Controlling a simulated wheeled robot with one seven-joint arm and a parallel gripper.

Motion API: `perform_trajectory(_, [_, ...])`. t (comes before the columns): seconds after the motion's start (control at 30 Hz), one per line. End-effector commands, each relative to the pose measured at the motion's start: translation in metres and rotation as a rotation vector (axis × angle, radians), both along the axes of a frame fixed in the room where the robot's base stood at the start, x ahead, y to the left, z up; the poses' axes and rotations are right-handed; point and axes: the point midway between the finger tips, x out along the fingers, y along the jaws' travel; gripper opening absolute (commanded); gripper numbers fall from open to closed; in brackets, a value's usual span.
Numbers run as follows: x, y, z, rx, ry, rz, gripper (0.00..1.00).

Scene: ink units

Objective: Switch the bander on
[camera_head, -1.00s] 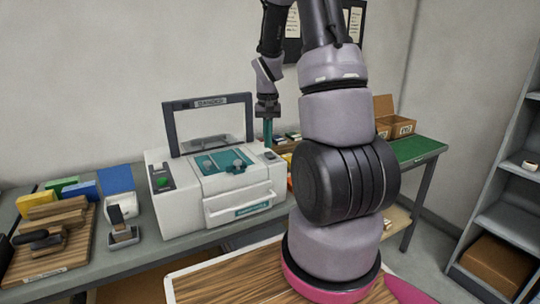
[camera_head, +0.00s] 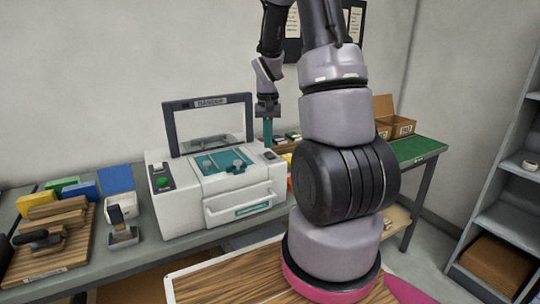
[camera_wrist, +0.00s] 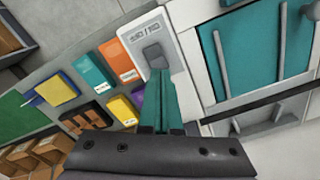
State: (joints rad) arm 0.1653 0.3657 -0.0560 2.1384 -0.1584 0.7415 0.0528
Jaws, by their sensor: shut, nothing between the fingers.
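The bander (camera_head: 180,215) is a white machine with a teal top plate and a dark upright frame, standing on the grey bench. A dark grey rocker switch (camera_wrist: 153,56) sits on a white panel with small lettering at the machine's corner. The switch also shows at the right end of the bander's top in the head view (camera_head: 270,155). My gripper (camera_wrist: 158,76) is shut and empty, its teal fingers pointing down at the switch's near edge. In the head view my gripper (camera_head: 268,142) is just above that corner. I cannot tell whether the tips touch.
A green button (camera_head: 162,182) sits on the bander's left panel. Coloured boxes (camera_wrist: 93,71) lie close beside the switch corner. A wooden board (camera_head: 48,240) and a small stand (camera_head: 122,233) are left of the bander. Cardboard boxes (camera_head: 403,127) stand at the bench's right.

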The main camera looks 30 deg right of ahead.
Motion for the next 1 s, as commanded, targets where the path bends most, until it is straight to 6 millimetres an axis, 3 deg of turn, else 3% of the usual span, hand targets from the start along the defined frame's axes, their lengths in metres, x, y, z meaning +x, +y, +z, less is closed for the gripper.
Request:
perform_trajectory(0.63, [-0.001, 0.0, -0.029, 0.001, 0.003, 0.0, 0.0])
perform_trajectory(0.77, [-0.001, 0.0, -0.021, 0.001, 0.003, 0.0, 0.0])
perform_trajectory(1.0, [0.0, 0.0, 0.01, 0.0, 0.0, 0.001, 0.0])
